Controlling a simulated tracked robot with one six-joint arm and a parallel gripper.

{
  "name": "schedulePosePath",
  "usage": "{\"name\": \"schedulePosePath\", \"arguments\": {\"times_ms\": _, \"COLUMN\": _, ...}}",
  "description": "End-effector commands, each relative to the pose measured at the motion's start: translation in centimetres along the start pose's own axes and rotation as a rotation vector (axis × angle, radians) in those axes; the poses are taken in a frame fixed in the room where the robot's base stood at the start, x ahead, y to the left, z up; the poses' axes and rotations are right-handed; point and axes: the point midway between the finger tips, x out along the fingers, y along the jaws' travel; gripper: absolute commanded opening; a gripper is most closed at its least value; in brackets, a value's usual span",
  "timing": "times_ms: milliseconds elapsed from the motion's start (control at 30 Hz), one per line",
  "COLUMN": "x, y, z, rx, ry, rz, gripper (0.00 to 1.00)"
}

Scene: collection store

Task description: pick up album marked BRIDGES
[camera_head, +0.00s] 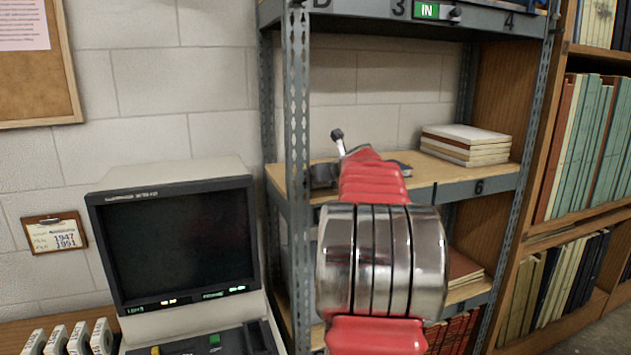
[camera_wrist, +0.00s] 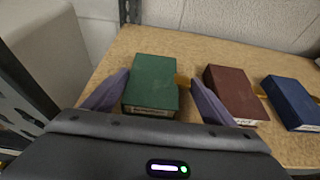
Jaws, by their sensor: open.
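In the wrist view a green album (camera_wrist: 152,83), a dark red album (camera_wrist: 232,92) and a blue album (camera_wrist: 290,101) lie apart in a row on a wooden shelf board (camera_wrist: 205,48). Each has a pale label on its near edge, too small to read, so I cannot tell which is marked BRIDGES. My gripper (camera_wrist: 158,78) is open, with one purple-grey finger on either side of the green album. The right finger is in the gap before the dark red album. In the head view my arm hides most of this shelf spot.
In the head view, a stack of pale books (camera_head: 466,146) lies at the right of the same shelf. A perforated grey upright (camera_head: 297,130) stands at the shelf's left front. A monitor (camera_head: 175,245) stands left of the shelving. A bookcase (camera_head: 560,150) stands at the right.

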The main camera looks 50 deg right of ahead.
Motion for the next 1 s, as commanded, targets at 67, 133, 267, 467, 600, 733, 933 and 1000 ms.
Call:
{"name": "schedulePosePath", "arguments": {"times_ms": 67, "x": -0.01, "y": 0.01, "z": 0.00, "rx": 0.000, "ry": 0.000, "rz": 0.000, "gripper": 0.79}}
{"name": "schedulePosePath", "arguments": {"times_ms": 133, "x": -0.01, "y": 0.01, "z": -0.01, "rx": 0.000, "ry": 0.000, "rz": 0.000, "gripper": 0.79}}
{"name": "schedulePosePath", "arguments": {"times_ms": 267, "x": -0.01, "y": 0.01, "z": -0.01, "rx": 0.000, "ry": 0.000, "rz": 0.000, "gripper": 0.75}}
{"name": "schedulePosePath", "arguments": {"times_ms": 467, "x": -0.01, "y": 0.01, "z": -0.01, "rx": 0.000, "ry": 0.000, "rz": 0.000, "gripper": 0.61}}
{"name": "schedulePosePath", "arguments": {"times_ms": 600, "x": -0.01, "y": 0.01, "z": -0.01, "rx": 0.000, "ry": 0.000, "rz": 0.000, "gripper": 0.51}}
{"name": "schedulePosePath", "arguments": {"times_ms": 733, "x": -0.05, "y": 0.00, "z": 0.06, "rx": 0.000, "ry": -0.001, "rz": 0.000, "gripper": 0.46}}
{"name": "schedulePosePath", "arguments": {"times_ms": 933, "x": -0.12, "y": -0.02, "z": 0.12, "rx": 0.000, "ry": -0.001, "rz": 0.000, "gripper": 0.46}}
{"name": "schedulePosePath", "arguments": {"times_ms": 1000, "x": -0.30, "y": -0.03, "z": 0.29, "rx": 0.000, "ry": -0.002, "rz": 0.000, "gripper": 0.46}}
